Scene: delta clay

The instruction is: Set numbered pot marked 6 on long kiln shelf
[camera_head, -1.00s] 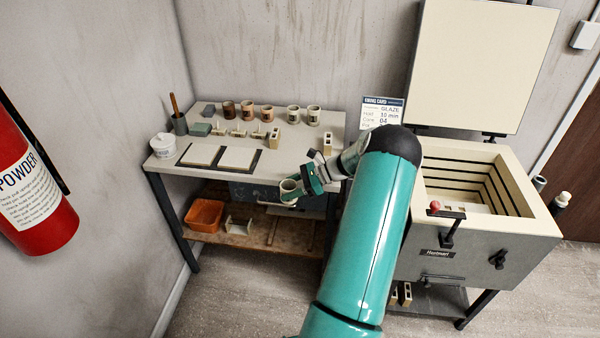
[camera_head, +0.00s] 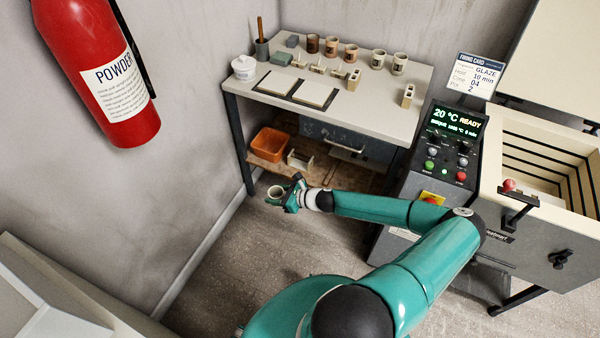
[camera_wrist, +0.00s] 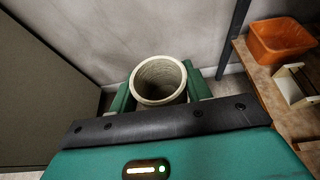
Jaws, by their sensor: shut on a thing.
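My gripper (camera_head: 295,194) is shut on a pale, cup-shaped pot (camera_head: 275,194), held upright above the floor, left of and in front of the workbench's lower shelf. In the wrist view, the pot (camera_wrist: 158,82) sits between the two green fingers with its open rim facing the camera. No number shows on it in either view. Two flat pale slabs (camera_head: 316,96) lie side by side on dark bases on the bench. I cannot tell whether either is the long kiln shelf. Several other pots (camera_head: 351,53) stand in a row at the bench's back; their marks are too small to read.
A red extinguisher (camera_head: 95,70) hangs left. A pale object fills the lower left.

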